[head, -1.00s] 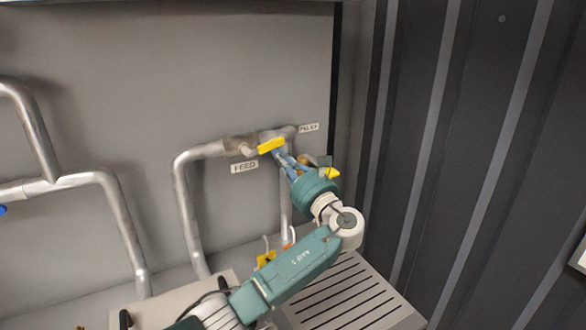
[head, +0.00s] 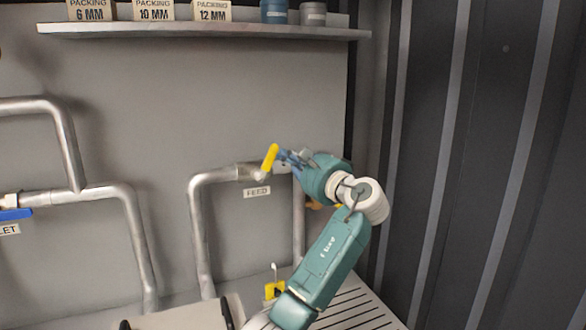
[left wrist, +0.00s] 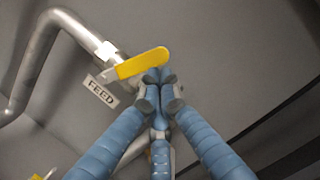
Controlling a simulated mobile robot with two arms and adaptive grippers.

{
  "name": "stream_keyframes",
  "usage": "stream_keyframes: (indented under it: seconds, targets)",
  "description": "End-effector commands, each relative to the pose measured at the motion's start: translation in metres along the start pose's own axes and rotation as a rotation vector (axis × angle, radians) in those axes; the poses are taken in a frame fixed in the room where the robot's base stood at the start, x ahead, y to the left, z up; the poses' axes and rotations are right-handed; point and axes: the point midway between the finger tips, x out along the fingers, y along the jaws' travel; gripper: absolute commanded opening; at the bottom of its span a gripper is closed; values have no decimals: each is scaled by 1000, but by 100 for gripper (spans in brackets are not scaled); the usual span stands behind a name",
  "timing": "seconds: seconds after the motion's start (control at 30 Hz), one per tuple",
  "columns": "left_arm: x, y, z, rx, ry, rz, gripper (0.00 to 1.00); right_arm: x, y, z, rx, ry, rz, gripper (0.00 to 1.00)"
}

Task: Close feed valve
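The feed valve's yellow lever handle (head: 270,158) stands steeply, tilted slightly right at its top, on the grey pipe (head: 195,235) above the FEED label (head: 257,192). In the left wrist view the yellow handle (left wrist: 143,63) lies across the picture above the FEED label (left wrist: 101,91). My left gripper (head: 284,155) is right beside the handle, on its right side. In the left wrist view its blue fingertips (left wrist: 160,76) are drawn together at the handle's lower edge near one end. They seem to touch the handle, not wrap around it. My right gripper is not in view.
A shelf (head: 200,31) with packing boxes and cans runs above. A blue lever (head: 15,215) sits on another pipe at the far left. A small yellow item (head: 275,290) is below, near the slatted surface (head: 355,310). A dark ribbed wall (head: 480,170) stands at the right.

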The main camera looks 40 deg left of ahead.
Motion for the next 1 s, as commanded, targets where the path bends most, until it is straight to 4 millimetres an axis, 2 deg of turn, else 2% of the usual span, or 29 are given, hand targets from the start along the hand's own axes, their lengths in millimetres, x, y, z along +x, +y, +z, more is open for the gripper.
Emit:
stream_keyframes:
  seconds: [0.2,0.5,1.0]
  targets:
    - [5,-1,12,-154,-3,48,0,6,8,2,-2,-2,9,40]
    - [8,-4,22,-288,-4,82,0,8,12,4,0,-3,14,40]
    - [9,-5,26,-340,-4,96,0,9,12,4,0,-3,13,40]
